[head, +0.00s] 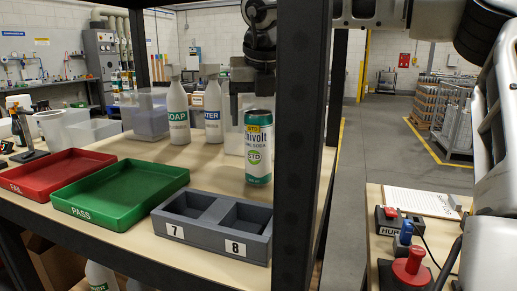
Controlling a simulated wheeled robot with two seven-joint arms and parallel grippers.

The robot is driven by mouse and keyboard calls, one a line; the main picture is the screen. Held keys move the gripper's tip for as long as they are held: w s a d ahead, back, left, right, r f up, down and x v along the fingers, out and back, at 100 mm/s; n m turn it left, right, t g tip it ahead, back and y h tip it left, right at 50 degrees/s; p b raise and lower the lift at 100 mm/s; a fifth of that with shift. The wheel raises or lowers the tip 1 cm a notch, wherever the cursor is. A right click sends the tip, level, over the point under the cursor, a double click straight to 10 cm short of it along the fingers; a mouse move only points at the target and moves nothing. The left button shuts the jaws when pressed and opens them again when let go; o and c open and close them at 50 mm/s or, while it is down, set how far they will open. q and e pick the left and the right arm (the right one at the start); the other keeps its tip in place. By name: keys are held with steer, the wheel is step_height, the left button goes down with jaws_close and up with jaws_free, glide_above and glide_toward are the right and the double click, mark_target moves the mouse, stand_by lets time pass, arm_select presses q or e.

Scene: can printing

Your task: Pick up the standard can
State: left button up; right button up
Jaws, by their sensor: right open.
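The standard can (258,148), white and green with a yellow band and "STD" markings, stands upright on the wooden shelf, behind the grey two-slot holder. My right gripper (251,96) is open, pointing down just above and behind the can's top. Its black fingers are partly lost against the dark post and the clear bin behind, and I cannot tell whether they touch the can. My left gripper is not in view.
The grey holder (174,231), marked 7 and 8, looks empty. An empty green PASS tray (120,190) and red FAIL tray (55,172) lie left. Soap (178,112) and water (213,110) bottles stand behind. A dark post (300,150) rises close right of the can.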

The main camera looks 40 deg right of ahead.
mark_target(258, 130)
steer(key=x, duration=0.4)
steer(key=shift+f, duration=0.25)
steer(key=c, duration=1)
steer(key=shift+c, duration=0.2)
steer(key=shift+r, duration=0.15)
